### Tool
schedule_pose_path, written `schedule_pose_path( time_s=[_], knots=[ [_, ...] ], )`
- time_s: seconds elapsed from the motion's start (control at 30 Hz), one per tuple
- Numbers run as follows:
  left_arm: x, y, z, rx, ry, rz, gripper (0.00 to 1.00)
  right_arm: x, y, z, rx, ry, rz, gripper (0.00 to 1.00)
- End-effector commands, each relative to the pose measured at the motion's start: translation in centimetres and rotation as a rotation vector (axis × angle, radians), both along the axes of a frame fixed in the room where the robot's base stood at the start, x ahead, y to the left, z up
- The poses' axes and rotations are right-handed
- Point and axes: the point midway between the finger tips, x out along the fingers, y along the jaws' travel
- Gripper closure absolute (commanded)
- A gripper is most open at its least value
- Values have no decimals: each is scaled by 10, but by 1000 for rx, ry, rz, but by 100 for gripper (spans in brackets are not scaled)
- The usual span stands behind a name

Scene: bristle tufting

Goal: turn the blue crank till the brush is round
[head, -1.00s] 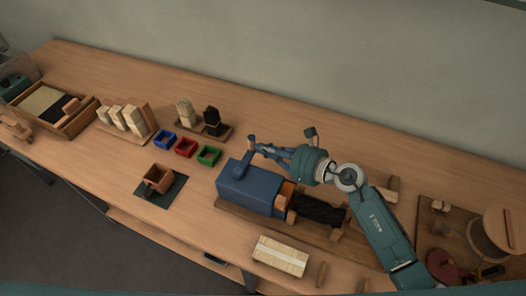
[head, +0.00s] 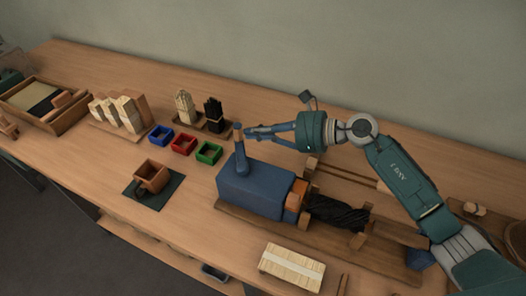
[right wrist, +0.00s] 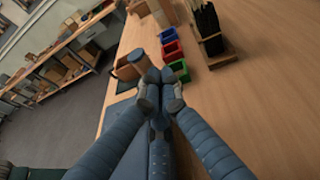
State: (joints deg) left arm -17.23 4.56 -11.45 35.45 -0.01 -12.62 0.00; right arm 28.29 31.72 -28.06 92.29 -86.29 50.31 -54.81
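The blue crank (head: 241,158) stands up from the left end of the blue box (head: 255,190) of the twisting machine. Its wooden handle (head: 238,132) is at the top and also shows in the right wrist view (right wrist: 139,60). My right gripper (head: 250,133) is at the handle, its fingertips (right wrist: 160,90) close together on it; the exact contact is partly hidden. The black brush (head: 337,213) lies right of the box between wooden blocks, its bristles looking twisted. My left gripper is out of view.
Blue, red and green trays (head: 184,145) stand left of the crank, with bristle bundles (head: 213,115) behind them. A small wooden box (head: 151,176) sits on a dark mat. A pale bundle (head: 292,266) lies in front of the machine. Bare bench is behind my right gripper.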

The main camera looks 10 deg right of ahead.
Motion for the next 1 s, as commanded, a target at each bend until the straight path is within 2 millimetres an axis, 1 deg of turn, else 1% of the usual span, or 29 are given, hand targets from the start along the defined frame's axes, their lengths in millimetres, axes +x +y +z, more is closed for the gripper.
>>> schedule_pose_path(
  time_s=[0.03, 0.1, 0.4, 0.8, 1.0],
  knots=[
    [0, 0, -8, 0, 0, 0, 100, 2, 3, -2, -1, -5, 0, 100],
    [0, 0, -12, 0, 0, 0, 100, 4, 9, -1, -1, -4, -1, 100],
    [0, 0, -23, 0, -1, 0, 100, 9, 36, 1, 1, -3, -1, 100],
    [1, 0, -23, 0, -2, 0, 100, 4, 68, 2, 1, -1, -2, 100],
    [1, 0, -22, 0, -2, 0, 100, 1, 77, 2, 1, -1, -2, 100]
  ],
)
